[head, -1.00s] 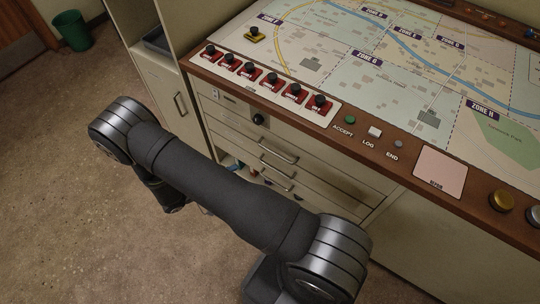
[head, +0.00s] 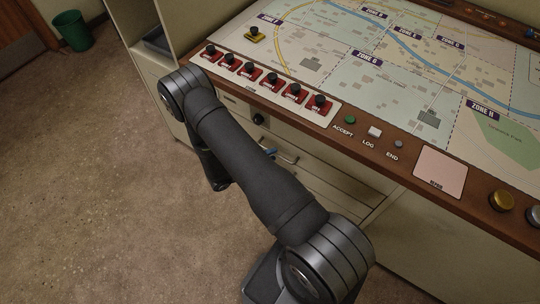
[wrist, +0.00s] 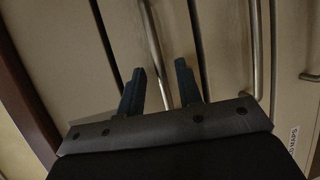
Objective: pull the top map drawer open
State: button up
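The top map drawer (wrist: 125,25) shows a pale front in the wrist view, below the panel beside the brown console edge. Its silver bar handle (wrist: 152,35) runs between the two dark blue fingers of my gripper (wrist: 160,67). The fingers are apart, one on each side of the bar, with gaps visible, so the gripper is open around the handle; I cannot tell the exact depth. In the head view the handle (head: 286,157) shows beside a blue fingertip, and my arm hides much of the drawer stack. The drawer front looks flush with the cabinet.
Lower drawers carry similar handles, one at right in the wrist view (wrist: 254,50). A dark knob (head: 258,119) sits on the panel above. The console top (head: 390,145) overhangs with buttons and a row of red unit blocks.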

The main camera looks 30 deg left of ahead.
jog(key=shift+w+d, duration=0.1)
jog(key=shift+w, duration=0.05)
grip_shut()
jog(key=s, duration=2.4)
jog(key=shift+s, duration=0.15)
grip_release()
